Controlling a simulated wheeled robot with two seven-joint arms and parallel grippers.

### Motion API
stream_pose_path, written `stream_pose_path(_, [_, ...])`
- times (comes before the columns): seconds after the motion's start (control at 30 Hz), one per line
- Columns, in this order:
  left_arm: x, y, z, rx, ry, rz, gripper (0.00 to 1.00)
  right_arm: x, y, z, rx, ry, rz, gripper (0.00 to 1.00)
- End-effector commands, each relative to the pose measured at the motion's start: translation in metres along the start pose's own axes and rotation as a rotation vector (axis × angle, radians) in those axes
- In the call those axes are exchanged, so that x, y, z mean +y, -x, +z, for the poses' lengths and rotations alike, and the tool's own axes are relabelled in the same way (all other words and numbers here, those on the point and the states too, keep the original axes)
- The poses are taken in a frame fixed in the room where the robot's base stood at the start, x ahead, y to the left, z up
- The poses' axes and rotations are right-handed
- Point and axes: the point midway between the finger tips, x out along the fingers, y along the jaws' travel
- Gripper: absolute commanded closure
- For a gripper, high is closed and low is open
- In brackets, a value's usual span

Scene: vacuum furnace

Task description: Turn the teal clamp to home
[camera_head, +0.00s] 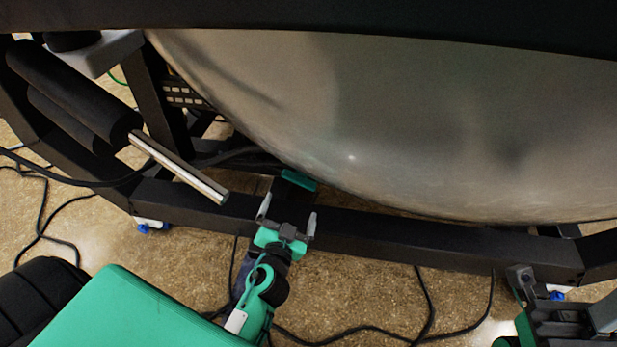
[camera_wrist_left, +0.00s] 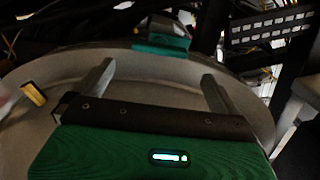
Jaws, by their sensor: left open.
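The teal clamp (camera_head: 298,180) is a small teal piece at the lower edge of the big rounded metal chamber (camera_head: 400,130). In the left wrist view the clamp (camera_wrist_left: 160,46) sits at the far rim of the chamber, beyond my fingertips and roughly between them. My left gripper (camera_head: 289,214) is open and empty, its two fingers pointing at the clamp with a gap left. It also shows in the left wrist view (camera_wrist_left: 156,70). Part of my right arm's end (camera_head: 555,305) shows at the lower right. Its jaws are not clear.
A black frame beam (camera_head: 400,240) runs below the chamber, just under my left gripper. A black cylinder with a bare metal rod (camera_head: 180,168) juts out to the left of the gripper. Black cables (camera_head: 425,300) lie on the speckled floor.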

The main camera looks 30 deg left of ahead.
Motion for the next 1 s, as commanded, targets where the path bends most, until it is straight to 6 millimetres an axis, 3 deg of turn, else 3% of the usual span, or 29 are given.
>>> stream_pose_path(0.6, [0.000,-0.103,-0.002,0.004,-0.002,0.001,0.00,0.000,0.002,0.001,-0.008,0.000,0.001,1.00])
stream_pose_path(0.8, [0.000,-0.119,-0.002,0.004,-0.002,0.002,0.00,0.000,0.001,0.001,-0.006,0.000,0.001,1.00])
stream_pose_path(1.0, [0.000,-0.123,-0.001,0.002,-0.001,0.002,0.00,0.000,0.000,0.000,-0.003,0.000,0.001,1.00])
